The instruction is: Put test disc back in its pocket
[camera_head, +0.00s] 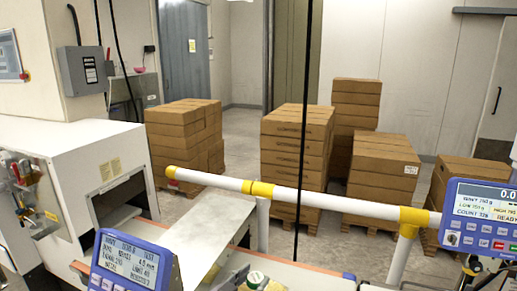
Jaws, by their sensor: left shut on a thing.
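My left gripper (18,184) is at the far left, close against the side of the white machine housing (115,142). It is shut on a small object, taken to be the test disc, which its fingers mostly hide. A clear holder (46,208) with small pieces and a yellow mark is beside the gripper, on the housing's face. I cannot tell whether the held disc touches the holder or is inside a pocket. My right gripper is not clearly in view.
Blue display units stand at the front left (133,264) and right (480,217). Stacked cartons (295,150) stand behind the rail.

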